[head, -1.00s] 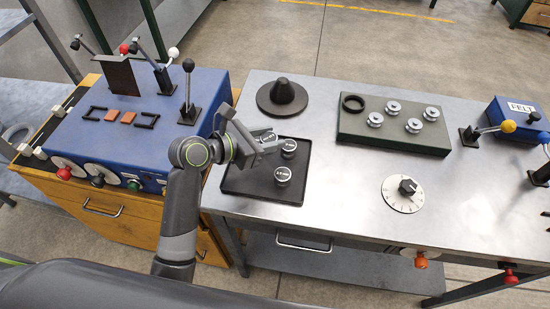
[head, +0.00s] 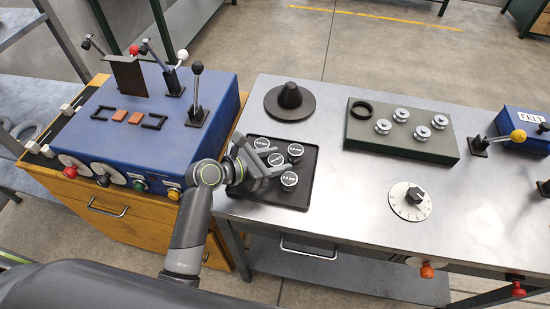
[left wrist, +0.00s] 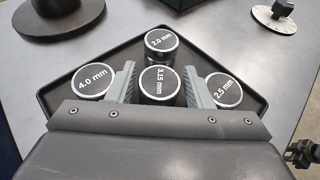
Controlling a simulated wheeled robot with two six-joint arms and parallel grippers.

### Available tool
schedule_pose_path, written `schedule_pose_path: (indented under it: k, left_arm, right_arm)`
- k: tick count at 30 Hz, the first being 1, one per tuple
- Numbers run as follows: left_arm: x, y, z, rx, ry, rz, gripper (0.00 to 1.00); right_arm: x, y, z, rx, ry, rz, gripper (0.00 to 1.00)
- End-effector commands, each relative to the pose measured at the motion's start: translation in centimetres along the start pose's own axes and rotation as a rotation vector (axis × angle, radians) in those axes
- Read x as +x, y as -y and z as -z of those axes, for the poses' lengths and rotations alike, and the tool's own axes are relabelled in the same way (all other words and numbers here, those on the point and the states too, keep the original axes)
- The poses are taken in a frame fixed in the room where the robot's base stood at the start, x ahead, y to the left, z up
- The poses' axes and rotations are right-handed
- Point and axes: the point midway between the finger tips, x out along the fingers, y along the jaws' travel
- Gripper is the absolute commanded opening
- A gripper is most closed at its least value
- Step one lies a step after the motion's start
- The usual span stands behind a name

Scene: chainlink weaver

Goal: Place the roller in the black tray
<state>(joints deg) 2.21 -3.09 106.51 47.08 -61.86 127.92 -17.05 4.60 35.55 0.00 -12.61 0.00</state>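The black tray (head: 307,191) lies on the left part of the metal bench. Rollers with black, labelled tops stand in it: 4.0 mm (left wrist: 92,81), 2.0 mm (left wrist: 162,39), 2.5 mm (left wrist: 223,90) and 3.15 mm (left wrist: 160,84). The lower part of that roller is hidden by my gripper. My right gripper is not in view.
A dark cone on a disc (head: 289,101) stands behind the tray. A green block (head: 403,140) with several metal spools and a black ring is to the right, with a dial (head: 410,201) in front. A blue lever console (head: 135,130) stands close on the left.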

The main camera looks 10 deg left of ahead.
Motion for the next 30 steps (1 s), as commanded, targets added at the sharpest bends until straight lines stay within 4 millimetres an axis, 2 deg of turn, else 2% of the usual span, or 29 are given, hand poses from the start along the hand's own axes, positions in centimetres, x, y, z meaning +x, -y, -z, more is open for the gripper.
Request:
schedule_pose_path:
  k: [11,17,24,30]
  left_arm:
    - [-0.4,0.0,-0.2,0.001,0.0,-0.001,0.47]
    - [-3.6,0.0,-0.1,0.005,-0.003,-0.002,0.47]
    - [-8.7,-0.1,-0.1,0.005,-0.004,-0.002,0.47]
    - [-11.1,-0.1,-0.2,0.002,-0.002,-0.001,0.47]
  right_arm:
    - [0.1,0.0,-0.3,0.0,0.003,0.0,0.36]
    - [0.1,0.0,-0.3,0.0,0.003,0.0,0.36]
    - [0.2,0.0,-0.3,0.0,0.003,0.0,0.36]
    - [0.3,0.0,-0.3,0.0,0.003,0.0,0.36]
